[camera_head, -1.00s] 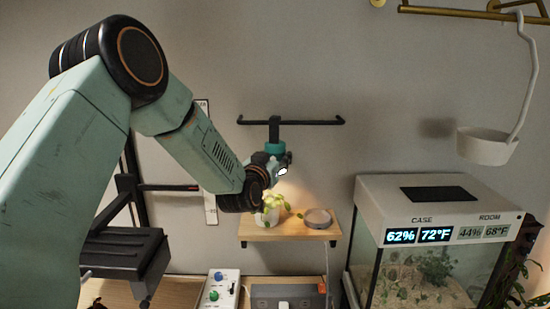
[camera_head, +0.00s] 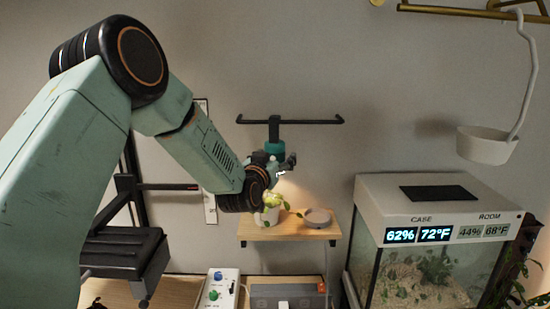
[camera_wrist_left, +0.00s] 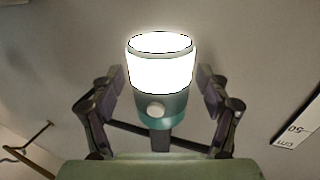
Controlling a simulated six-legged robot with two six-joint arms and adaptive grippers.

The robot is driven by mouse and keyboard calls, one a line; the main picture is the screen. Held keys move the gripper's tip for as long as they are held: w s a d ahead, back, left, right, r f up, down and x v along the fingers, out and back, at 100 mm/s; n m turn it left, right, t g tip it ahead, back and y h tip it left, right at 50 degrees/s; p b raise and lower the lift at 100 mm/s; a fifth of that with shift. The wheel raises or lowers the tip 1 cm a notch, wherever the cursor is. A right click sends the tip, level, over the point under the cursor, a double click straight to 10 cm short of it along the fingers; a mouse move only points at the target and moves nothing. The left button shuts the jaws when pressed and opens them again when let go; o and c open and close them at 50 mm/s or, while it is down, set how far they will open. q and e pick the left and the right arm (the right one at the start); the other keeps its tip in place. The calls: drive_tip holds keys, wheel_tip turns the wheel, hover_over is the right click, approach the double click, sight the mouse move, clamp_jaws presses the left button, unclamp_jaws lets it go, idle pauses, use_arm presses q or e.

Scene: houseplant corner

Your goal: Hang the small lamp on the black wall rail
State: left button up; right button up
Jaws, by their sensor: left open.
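The small lamp (camera_head: 274,147) has a teal body. In the left wrist view the lamp (camera_wrist_left: 160,75) shows a bright white lit end and a pale round knob. In the head view its top is at the middle of the black wall rail (camera_head: 312,122), below a dark upright piece. I cannot tell exactly how the hook meets the rail. My left gripper (camera_head: 283,164) hides the lamp's lower part. In the left wrist view this gripper (camera_wrist_left: 160,85) is open, with one finger on each side of the lamp and gaps visible. My right gripper is not in view.
Below stands a wooden shelf (camera_head: 285,233) with a potted plant (camera_head: 270,208) and a round grey dish (camera_head: 318,218). A glass case (camera_head: 430,245) is at right. A white hanging pot (camera_head: 487,146) is at upper right. The wall right of the rail is clear.

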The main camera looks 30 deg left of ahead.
use_arm(q)
drive_tip(key=shift+s, duration=0.1)
drive_tip(key=v, duration=1.2)
drive_tip(key=x, duration=1.1)
drive_tip(key=shift+w, duration=0.3)
drive_tip(key=shift+w+a, duration=0.1)
drive_tip(key=shift+w, duration=0.15)
drive_tip(key=shift+w+r, duration=0.1)
